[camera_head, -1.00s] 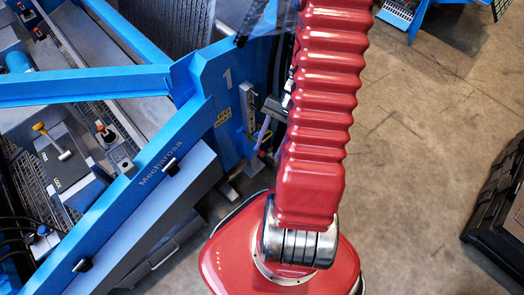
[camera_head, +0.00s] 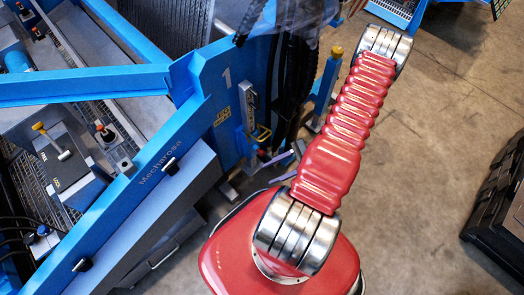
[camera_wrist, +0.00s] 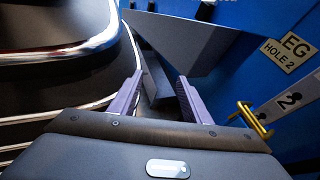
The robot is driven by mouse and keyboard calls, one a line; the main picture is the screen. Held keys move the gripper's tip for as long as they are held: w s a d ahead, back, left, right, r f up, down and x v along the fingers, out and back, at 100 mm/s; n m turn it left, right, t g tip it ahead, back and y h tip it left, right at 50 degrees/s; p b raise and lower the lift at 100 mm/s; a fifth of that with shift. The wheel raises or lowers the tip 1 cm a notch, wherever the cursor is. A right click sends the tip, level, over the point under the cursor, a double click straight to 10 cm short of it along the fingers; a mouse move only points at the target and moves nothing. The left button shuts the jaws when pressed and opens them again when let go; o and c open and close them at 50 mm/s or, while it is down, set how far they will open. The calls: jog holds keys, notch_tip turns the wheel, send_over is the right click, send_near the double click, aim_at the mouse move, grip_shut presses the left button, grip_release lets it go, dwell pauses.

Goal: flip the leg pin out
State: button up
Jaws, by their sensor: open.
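A yellow handle, which looks like the leg pin (camera_wrist: 251,119), sticks out from the blue frame at the right in the wrist view. It also shows as a small yellow loop in the head view (camera_head: 263,133). My gripper (camera_wrist: 156,82) is open, with its two purple fingers apart and nothing held between them. The handle lies outside the fingers, to the right of the right finger. In the head view, a purple finger of mine shows below the loop, and most of the gripper is hidden behind my red arm.
The blue machine frame (camera_head: 205,75) fills the left. A label plate (camera_wrist: 289,54) reads "EG HOLE 2". A blue post (camera_head: 327,88) with a yellow cap stands right of the frame. Black cases (camera_head: 497,190) stand at the right edge. Concrete floor (camera_head: 425,150) is clear between.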

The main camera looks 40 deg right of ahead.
notch_tip(320, 180, down, 10)
jog(key=m+t+h, duration=0.2)
jog(key=m+t, duration=0.5)
jog(key=m+t+h, duration=0.5)
jog(key=h, duration=0.5)
send_near(263, 155)
jog(key=s, duration=0.2)
jog(key=shift+w+d, duration=0.1)
jog(key=shift+d, duration=0.2)
jog(key=shift+w, duration=0.1)
jog(key=shift+w+a, duration=0.15)
jog(key=shift+w, duration=3.25)
jog(key=shift+w+a, duration=0.1)
jog(key=shift+w, duration=3.3)
jog(key=shift+c, duration=0.5)
grip_shut()
